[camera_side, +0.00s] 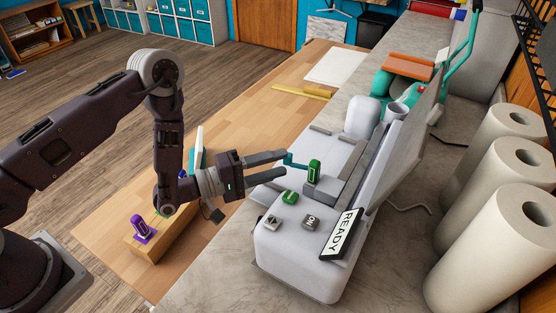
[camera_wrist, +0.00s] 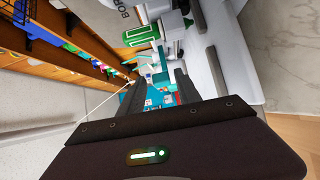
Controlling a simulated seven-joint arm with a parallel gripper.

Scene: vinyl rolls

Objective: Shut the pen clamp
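The pen clamp appears as a thin teal lever (camera_side: 296,162) beside a green upright holder (camera_side: 314,172) on the white cutting machine (camera_side: 300,240). The lever sticks out to the left and looks raised. My gripper (camera_side: 287,162) is open, its two fingers apart and pointing at the lever. The lever's end is at the upper fingertip; I cannot tell whether they touch. In the wrist view the green-and-white holder (camera_wrist: 140,36) is above the fingers, and teal shows between them. Nothing looks held.
The machine has a READY sign (camera_side: 343,234), grey buttons and a green button (camera_side: 290,197) in front, with a raised lid (camera_side: 390,155) on the right. A purple holder (camera_side: 142,228) stands on a wooden block at left. White vinyl rolls (camera_side: 497,245) stand at right.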

